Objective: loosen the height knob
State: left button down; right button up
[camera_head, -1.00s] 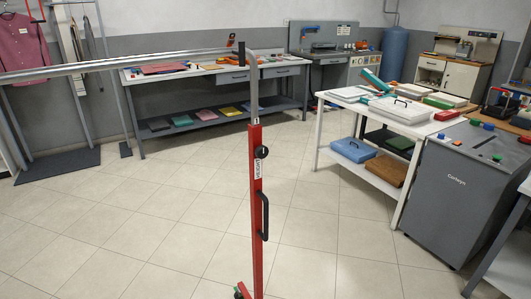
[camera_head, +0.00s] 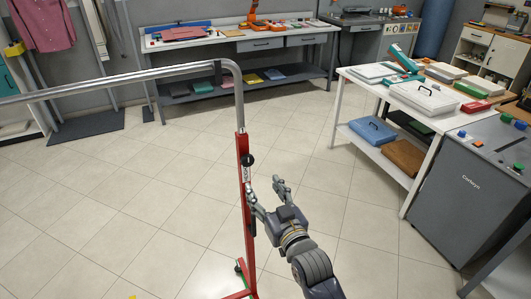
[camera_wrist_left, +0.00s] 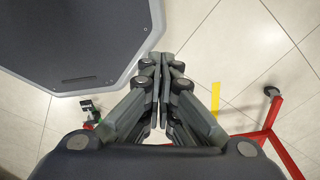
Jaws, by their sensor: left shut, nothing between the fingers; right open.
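The height knob (camera_head: 248,160) is a round black knob near the top of the red upright (camera_head: 243,190) of a garment rack. The rack's grey bent rail (camera_head: 130,79) rises out of that upright and runs left. My right gripper (camera_head: 265,188) is open, just below and right of the knob, with one finger in front of or beside the red post; I cannot tell whether it touches. The post's black handle is partly hidden behind the gripper. My left gripper (camera_wrist_left: 160,62) shows only in the left wrist view, shut and empty, above the floor.
The rack's red base (camera_wrist_left: 268,133) shows in the left wrist view, with a yellow floor strip (camera_wrist_left: 215,98). A white table (camera_head: 345,100) with cases and a grey Corwyn cabinet (camera_head: 465,190) stand to the right. A workbench (camera_head: 240,39) is behind. The tiled floor around the rack is clear.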

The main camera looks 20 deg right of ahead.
aim_at(248, 162)
jog(key=w, duration=0.3)
jog(key=w+p, duration=0.1)
jog(key=w, duration=0.2)
jog(key=w+r+p, duration=0.1)
jog(key=w, duration=0.3)
jog(key=shift+a+r, duration=0.1)
jog(key=shift+a, duration=0.15)
jog(key=shift+w, duration=0.4)
jog(key=c, duration=1.1)
